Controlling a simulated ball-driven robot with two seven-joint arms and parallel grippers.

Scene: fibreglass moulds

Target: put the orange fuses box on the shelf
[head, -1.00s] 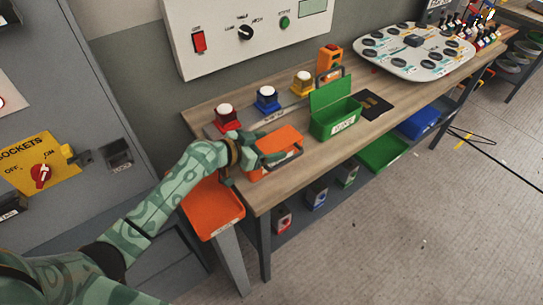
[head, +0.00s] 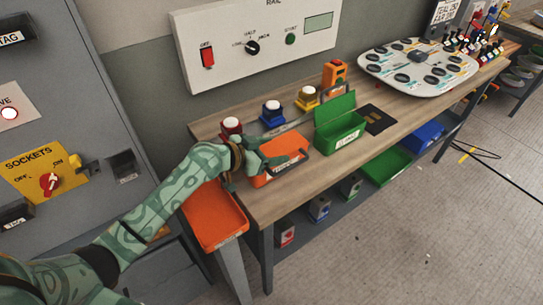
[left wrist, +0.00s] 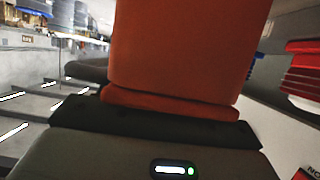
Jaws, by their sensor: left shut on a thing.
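The orange fuses box (head: 286,148) is at the near left part of the wooden workbench (head: 262,207), at my left gripper. My left gripper (head: 264,162) is shut on it at its left side; the fingertips are partly hidden by the hand. In the left wrist view an orange surface (left wrist: 185,50), likely the box, fills the middle close to the camera. I cannot tell whether the box is lifted off the bench. A grey lower shelf (head: 300,248) runs under the bench. My right gripper does not show.
A green open box (head: 338,138) stands just right of the orange box. An orange tray (head: 215,222) is at the bench's left end. A green tray (head: 386,165) and blue bin (head: 428,137) sit below.

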